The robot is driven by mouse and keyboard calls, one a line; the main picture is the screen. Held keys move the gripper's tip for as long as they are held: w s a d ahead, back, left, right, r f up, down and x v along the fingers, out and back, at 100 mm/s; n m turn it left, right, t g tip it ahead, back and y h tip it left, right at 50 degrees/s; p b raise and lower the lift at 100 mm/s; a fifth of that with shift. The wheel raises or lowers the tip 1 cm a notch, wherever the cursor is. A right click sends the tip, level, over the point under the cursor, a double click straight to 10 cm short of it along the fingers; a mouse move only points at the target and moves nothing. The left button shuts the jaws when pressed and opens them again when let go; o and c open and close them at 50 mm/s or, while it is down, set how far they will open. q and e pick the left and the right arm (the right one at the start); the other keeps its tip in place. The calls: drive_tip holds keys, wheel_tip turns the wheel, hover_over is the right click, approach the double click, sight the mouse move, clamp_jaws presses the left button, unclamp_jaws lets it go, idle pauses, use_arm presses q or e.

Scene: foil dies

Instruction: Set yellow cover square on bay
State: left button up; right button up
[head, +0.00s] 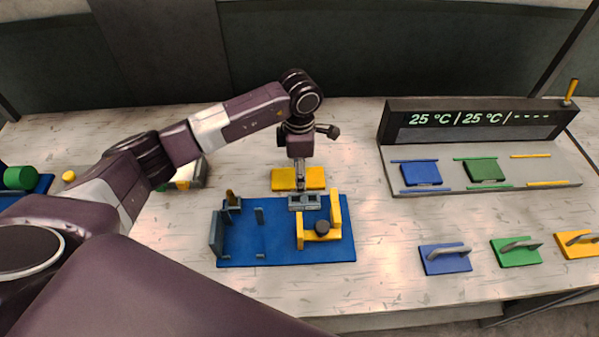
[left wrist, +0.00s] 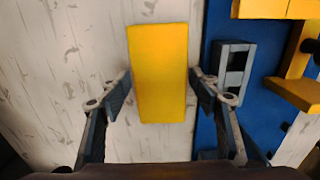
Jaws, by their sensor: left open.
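The yellow cover (head: 578,244) with a grey handle lies on the table at the far right. The bay with yellow strips (head: 538,171) is the right one on the station and shows no plate between its strips. My left gripper (head: 299,186) is open above a plain yellow block (head: 314,178) behind the blue base. In the left wrist view the block (left wrist: 158,75) lies between the spread fingertips (left wrist: 160,88), with gaps on both sides. My right gripper is not in view.
The grey station (head: 395,183) has blue (head: 421,172) and green (head: 485,170) plates in its other bays. Blue (head: 440,264) and green (head: 512,257) covers lie in front. The blue base (head: 285,250) carries yellow brackets (head: 336,212). The table between base and covers is clear.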

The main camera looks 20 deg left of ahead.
use_arm(q)
drive_tip(key=shift+r, duration=0.15)
wheel_tip(320, 180, up, 11)
drive_tip(key=b, duration=0.3)
drive_tip(key=shift+b, duration=0.3)
drive_tip(key=shift+o, duration=0.2)
drive_tip(key=shift+d+r, duration=0.1)
drive_tip(key=shift+r, duration=0.2)
drive_tip(key=p, duration=0.3)
hover_over(313, 176)
wheel_tip(313, 176, down, 6)
drive_tip(key=shift+d+r, duration=0.1)
drive_tip(key=shift+f+p, duration=0.35)
drive_tip(key=shift+f, duration=0.4)
wheel_tip(313, 176, down, 4)
drive_tip(key=shift+s+r+p, duration=0.15)
drive_tip(key=shift+r+p, duration=0.1)
drive_tip(key=shift+p, duration=0.65)
drive_tip(key=shift+f, duration=0.55)
drive_tip(key=c, duration=1)
